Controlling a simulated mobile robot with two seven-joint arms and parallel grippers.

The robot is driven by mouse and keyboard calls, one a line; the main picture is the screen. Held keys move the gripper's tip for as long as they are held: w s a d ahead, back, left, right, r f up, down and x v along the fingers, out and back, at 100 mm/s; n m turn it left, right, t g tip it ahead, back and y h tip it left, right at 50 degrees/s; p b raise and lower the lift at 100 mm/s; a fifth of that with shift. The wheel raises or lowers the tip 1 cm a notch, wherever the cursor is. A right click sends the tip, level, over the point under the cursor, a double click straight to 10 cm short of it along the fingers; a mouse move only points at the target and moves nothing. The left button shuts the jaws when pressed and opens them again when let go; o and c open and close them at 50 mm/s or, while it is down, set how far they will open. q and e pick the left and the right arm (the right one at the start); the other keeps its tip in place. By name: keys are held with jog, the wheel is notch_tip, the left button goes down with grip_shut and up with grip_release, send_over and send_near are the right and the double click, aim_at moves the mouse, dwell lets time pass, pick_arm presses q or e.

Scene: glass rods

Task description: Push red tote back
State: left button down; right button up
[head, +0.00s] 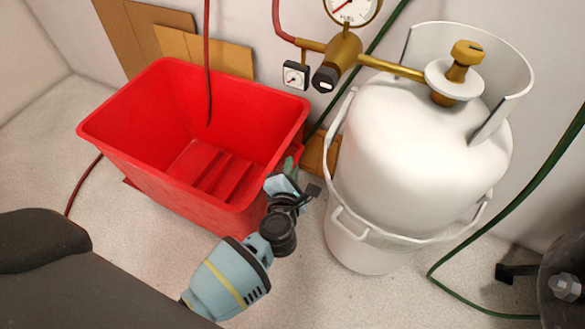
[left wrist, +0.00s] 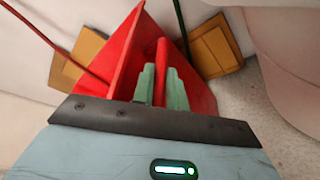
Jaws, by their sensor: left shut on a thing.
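The red tote (head: 190,190) is an empty open bin standing on the pale floor, close to the back wall. My left gripper (head: 292,165) is at the tote's right side in the head view, near its right wall. In the left wrist view, the two green fingers (left wrist: 162,86) are closed on a red edge of the tote (left wrist: 128,50), one finger on each side of it. In the head view the fingertips are partly hidden by the gripper body. My right gripper is not in view.
A white gas cylinder in a white bucket (head: 355,247) stands just right of my left gripper. Cardboard pieces (head: 215,52) lean on the wall behind the tote. A red hose (head: 207,60) hangs into the tote. A green hose (head: 440,285) lies at the right.

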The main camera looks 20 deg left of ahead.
pick_arm(q)
jog(key=a+p, duration=0.3)
jog(key=a, duration=1.5)
jog(key=shift+w+a, duration=0.2)
jog(key=shift+w, duration=0.1)
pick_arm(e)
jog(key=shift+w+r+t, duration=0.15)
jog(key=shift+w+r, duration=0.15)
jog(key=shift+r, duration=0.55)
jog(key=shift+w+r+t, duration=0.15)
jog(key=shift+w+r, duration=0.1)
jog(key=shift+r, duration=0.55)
pick_arm(q)
jog(key=shift+r, duration=0.1)
jog(key=c, duration=1.5)
grip_release()
jog(key=shift+a, duration=0.1)
jog(key=shift+o, duration=0.5)
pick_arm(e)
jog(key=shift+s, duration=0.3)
pick_arm(q)
jog(key=shift+d, duration=0.2)
jog(key=shift+s, duration=0.1)
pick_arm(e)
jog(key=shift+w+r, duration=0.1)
